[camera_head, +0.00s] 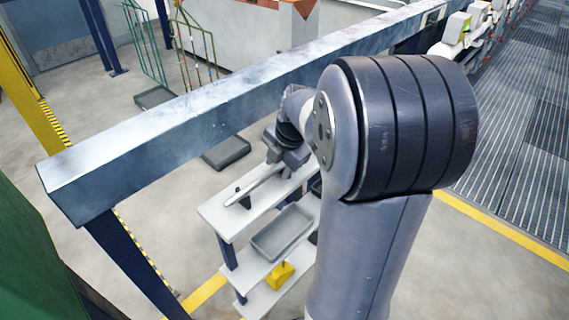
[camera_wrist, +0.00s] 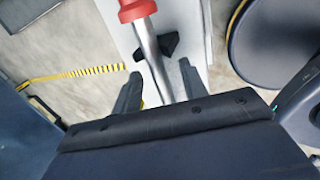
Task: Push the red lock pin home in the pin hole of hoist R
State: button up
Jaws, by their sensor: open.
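A steel rod with a red collared end (camera_wrist: 137,10) shows at the top of the wrist view; it looks like the red lock pin. Its shaft (camera_wrist: 152,52) runs down between the two fingers of my gripper (camera_wrist: 160,70). The fingers are open, one on each side, with gaps to the shaft. In the head view my gripper (camera_head: 286,153) is over the top shelf of a white rack, and a pale rod (camera_head: 262,184) lies below it. No red end shows there. I cannot pick out hoist R or its pin hole.
The white shelf rack (camera_head: 222,222) holds a black block (camera_head: 242,196), a grey tray (camera_head: 283,233) and a yellow object (camera_head: 280,274). A long steel beam (camera_head: 180,130) crosses behind the rack. Dark trays lie on the floor beyond.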

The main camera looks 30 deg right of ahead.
grip_shut()
dwell(0.4)
jog(key=shift+r, duration=0.1)
